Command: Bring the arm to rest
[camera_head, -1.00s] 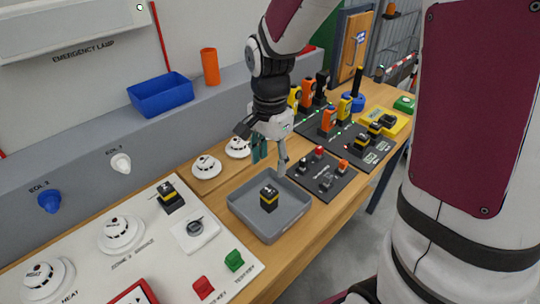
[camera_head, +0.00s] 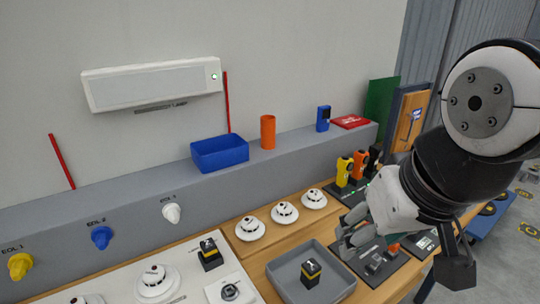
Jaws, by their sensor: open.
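My gripper (camera_head: 358,240) is at the right of the head view, in front of the charger panel and just right of the grey tray (camera_head: 283,288). It is open, with nothing seen between its fingers. My arm is folded up at the right, its large round joint close to the camera.
A blue bin (camera_head: 219,153) and an orange cup (camera_head: 268,132) stand on the grey ledge. Several white detectors (camera_head: 285,212) sit on the wooden bench. A dark panel (camera_head: 385,268) with small controls lies beneath the gripper. A white emergency lamp (camera_head: 152,83) hangs on the wall.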

